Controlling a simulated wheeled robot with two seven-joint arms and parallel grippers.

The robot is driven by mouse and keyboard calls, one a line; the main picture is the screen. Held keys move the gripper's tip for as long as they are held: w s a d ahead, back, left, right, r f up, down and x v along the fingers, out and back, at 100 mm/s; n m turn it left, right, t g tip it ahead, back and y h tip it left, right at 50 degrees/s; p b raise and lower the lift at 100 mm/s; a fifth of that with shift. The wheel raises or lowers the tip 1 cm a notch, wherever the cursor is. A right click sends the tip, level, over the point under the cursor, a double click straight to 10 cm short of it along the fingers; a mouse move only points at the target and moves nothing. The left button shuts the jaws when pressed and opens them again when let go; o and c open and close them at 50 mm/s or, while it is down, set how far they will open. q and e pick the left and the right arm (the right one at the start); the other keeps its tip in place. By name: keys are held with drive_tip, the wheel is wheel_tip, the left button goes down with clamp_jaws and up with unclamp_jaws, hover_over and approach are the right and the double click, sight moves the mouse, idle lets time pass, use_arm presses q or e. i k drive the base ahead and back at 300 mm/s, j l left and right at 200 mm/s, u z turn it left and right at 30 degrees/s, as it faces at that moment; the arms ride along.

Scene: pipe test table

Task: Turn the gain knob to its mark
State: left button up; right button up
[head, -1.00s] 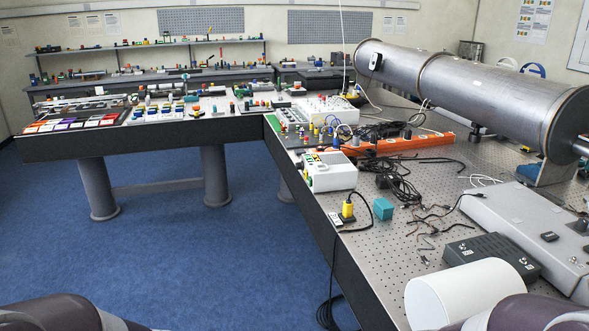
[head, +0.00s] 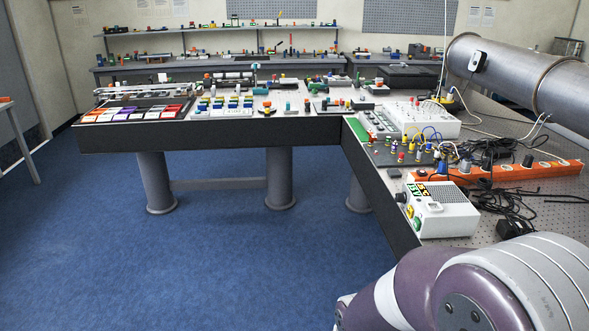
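A white instrument box (head: 455,222) stands near the left edge of the right-hand table. Small round knobs, one dark (head: 401,198) and one green (head: 417,223), show on its left-facing side. I cannot tell which knob is the gain knob, and its mark is too small to make out. Neither of my grippers is in view. Only a purple and white link of my arm shows at the lower right, in front of the table and below the box.
An orange power strip (head: 545,170) and black cables (head: 503,203) lie behind the box. A large metal pipe (head: 540,75) lies at the upper right. A white panel with leads (head: 422,118) stands farther back. The blue floor (head: 200,260) is clear at the left.

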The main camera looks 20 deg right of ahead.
sight(399, 197)
drive_tip(key=i+j, duration=0.1)
drive_tip(key=i, duration=0.5)
drive_tip(key=i+j, duration=0.1)
drive_tip(key=i, duration=0.45)
drive_tip(key=i+j, duration=0.1)
drive_tip(key=i, duration=0.5)
drive_tip(key=i+z, duration=0.3)
drive_tip(key=z, duration=0.15)
drive_tip(key=i+j+z, duration=0.2)
drive_tip(key=z, duration=0.25)
drive_tip(key=i+j+z, duration=0.25)
drive_tip(key=z, duration=0.2)
drive_tip(key=i+j+z, duration=0.2)
drive_tip(key=j+z, duration=0.25)
drive_tip(key=i+j+z, duration=0.15)
drive_tip(key=z, duration=0.25)
drive_tip(key=i+j+z, duration=0.7)
drive_tip(key=k+l, duration=0.1)
